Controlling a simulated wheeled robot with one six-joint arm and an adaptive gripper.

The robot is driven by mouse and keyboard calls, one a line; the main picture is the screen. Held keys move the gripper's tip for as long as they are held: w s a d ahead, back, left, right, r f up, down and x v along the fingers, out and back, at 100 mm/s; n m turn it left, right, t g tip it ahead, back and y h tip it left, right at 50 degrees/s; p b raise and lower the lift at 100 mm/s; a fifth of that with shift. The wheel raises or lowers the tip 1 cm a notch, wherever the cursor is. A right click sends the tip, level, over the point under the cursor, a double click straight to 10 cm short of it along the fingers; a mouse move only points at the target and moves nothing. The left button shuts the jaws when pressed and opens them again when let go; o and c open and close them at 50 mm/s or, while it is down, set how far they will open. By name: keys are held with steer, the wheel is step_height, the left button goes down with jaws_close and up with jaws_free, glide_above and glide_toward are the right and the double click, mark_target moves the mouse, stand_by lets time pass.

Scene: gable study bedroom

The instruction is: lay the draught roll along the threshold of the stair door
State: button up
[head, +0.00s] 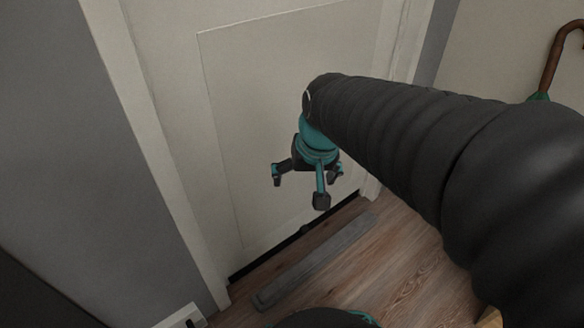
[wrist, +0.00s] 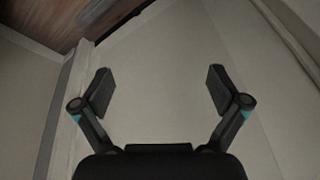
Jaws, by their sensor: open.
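The draught roll (head: 315,262) is a long grey bar lying on the wood floor in front of the stair door (head: 260,130). It runs roughly parallel to the dark gap at the threshold (head: 258,264), with a narrow strip of floor between. My gripper (head: 303,188) hangs above the floor in front of the door panel, higher than the roll and apart from it. In the wrist view my gripper (wrist: 160,92) has its fingers wide apart with nothing between them. The roll cannot be made out in the wrist view.
The door frame (head: 160,150) and a grey wall (head: 60,160) stand at left. A brown curved handle (head: 562,55) shows at the upper right. Bare wood floor (head: 405,265) lies right of the roll.

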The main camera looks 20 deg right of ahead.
steer(key=s+a+r+n+t, duration=0.1)
steer(key=s+a+r+n, duration=0.1)
steer(key=s, duration=0.6)
steer(key=shift+s+r+t, duration=0.15)
steer(key=shift+s+t, duration=0.15)
steer(key=shift+t, duration=0.1)
